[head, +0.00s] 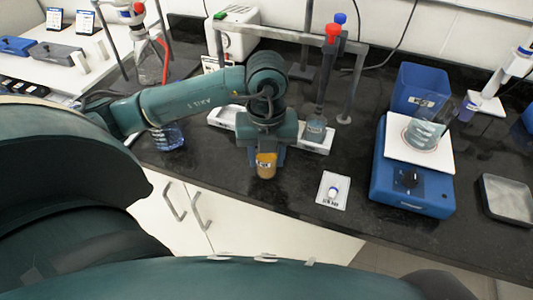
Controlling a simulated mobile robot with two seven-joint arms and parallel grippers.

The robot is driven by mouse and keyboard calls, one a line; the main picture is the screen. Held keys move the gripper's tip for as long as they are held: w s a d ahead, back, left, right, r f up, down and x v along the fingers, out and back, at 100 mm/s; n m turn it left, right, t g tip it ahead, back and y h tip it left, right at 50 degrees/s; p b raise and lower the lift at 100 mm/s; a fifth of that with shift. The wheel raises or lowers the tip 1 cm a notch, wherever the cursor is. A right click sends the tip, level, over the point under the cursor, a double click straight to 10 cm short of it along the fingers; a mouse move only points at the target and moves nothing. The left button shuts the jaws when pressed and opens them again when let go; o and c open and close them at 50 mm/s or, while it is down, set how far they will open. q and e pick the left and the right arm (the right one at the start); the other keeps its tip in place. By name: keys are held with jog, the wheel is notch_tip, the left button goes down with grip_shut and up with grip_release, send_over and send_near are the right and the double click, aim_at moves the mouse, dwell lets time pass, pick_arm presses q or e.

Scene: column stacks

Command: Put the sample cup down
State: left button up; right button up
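The sample cup (266,171) is a small amber cup with a pale label, near the front edge of the black bench. My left gripper (266,155) comes down over it from above, with one finger on each side, and appears shut on it. The cup looks upright. The gripper hides its top, and I cannot tell whether its base touches the bench. My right gripper is out of view.
A blue-liquid beaker (168,138) stands left.

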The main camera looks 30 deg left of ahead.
pick_arm(q)
jog(key=o, duration=0.4)
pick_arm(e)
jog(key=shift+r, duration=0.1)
pick_arm(q)
jog(key=shift+r, duration=0.1)
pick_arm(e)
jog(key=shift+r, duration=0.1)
pick_arm(q)
jog(key=shift+r, duration=0.25)
notch_tip(320, 180, up, 12)
jog(key=shift+f+p, duration=0.15)
jog(key=shift+p, duration=0.3)
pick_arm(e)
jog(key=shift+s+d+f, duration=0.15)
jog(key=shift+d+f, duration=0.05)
pick_arm(q)
jog(key=shift+f, duration=0.1)
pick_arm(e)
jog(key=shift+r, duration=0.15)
